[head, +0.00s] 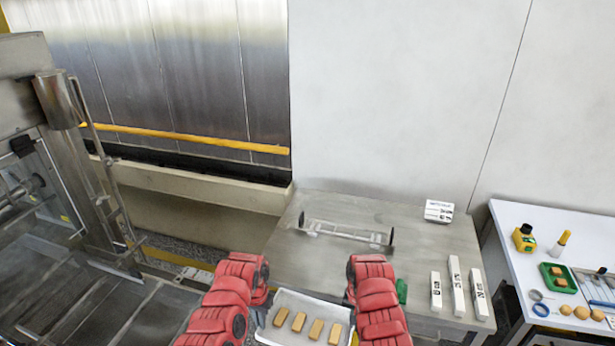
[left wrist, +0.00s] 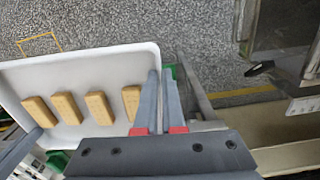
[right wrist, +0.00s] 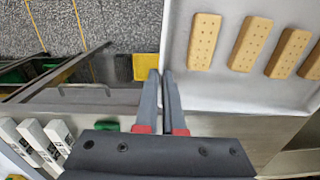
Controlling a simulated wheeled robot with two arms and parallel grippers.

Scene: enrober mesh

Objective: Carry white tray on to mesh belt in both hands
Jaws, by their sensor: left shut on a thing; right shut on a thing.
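The white tray (head: 300,300) is at the bottom centre of the head view, between my two arms, with several tan biscuits (head: 299,321) in a row inside it. In the left wrist view my left gripper (left wrist: 164,88) is shut on one end wall of the tray (left wrist: 72,68). In the right wrist view my right gripper (right wrist: 160,88) is shut on the opposite edge of the tray (right wrist: 222,85). The tray appears held over the floor, roughly level. In the head view my arms hide both fingertips. A dark slatted surface (head: 70,300) lies at lower left; I cannot tell whether it is the mesh belt.
A steel machine (head: 45,180) with a glazed side stands at left. A steel table (head: 300,250) ahead carries a clear bracketed bar (head: 345,234), a white labelled box (head: 438,211) and white blocks (head: 457,286). A white table (head: 520,220) at right holds small items.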

